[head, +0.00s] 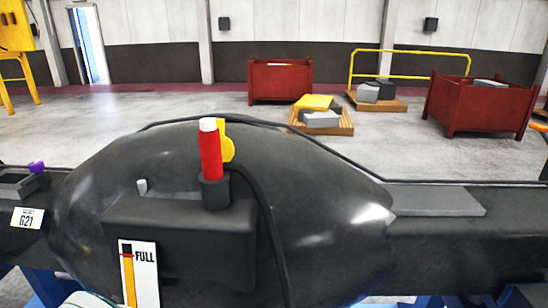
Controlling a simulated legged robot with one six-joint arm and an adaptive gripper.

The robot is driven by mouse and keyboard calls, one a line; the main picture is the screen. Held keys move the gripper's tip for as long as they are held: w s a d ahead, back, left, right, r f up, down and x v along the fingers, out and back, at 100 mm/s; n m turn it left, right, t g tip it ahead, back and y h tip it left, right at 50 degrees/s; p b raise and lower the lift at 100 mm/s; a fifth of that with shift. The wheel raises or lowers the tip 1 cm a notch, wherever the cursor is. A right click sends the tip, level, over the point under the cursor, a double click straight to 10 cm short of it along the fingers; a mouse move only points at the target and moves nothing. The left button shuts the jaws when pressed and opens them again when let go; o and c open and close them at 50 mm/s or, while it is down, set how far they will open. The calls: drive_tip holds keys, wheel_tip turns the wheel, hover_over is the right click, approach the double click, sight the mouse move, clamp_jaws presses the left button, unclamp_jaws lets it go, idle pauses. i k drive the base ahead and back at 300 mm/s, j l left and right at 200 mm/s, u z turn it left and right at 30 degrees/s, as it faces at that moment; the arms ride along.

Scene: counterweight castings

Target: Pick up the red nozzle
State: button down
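The red nozzle (210,156) stands nearly upright in the head view, a little left of the middle. It is a red cylinder with a white tip at its top. Its lower end sits in a dark round holder (215,192) on a black block, so its base is hidden. A yellow part (228,144) is right beside and behind it. My gripper is not in view.
A large dark rounded casting (320,215) fills the foreground. A black hose (268,220) runs down right of the nozzle. A "FULL" gauge plate (142,280) is below. A purple knob (37,167) is left. Red bins (280,82) and pallets stand far behind.

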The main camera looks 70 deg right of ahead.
sight(213, 176)
drive_tip(key=k+l+z, duration=0.1)
drive_tip(key=z, duration=0.35)
drive_tip(key=k+l+z, duration=0.1)
drive_tip(key=z, duration=0.4)
drive_tip(key=l+z, duration=0.2)
drive_tip(key=z, duration=0.25)
drive_tip(key=k+l, duration=0.05)
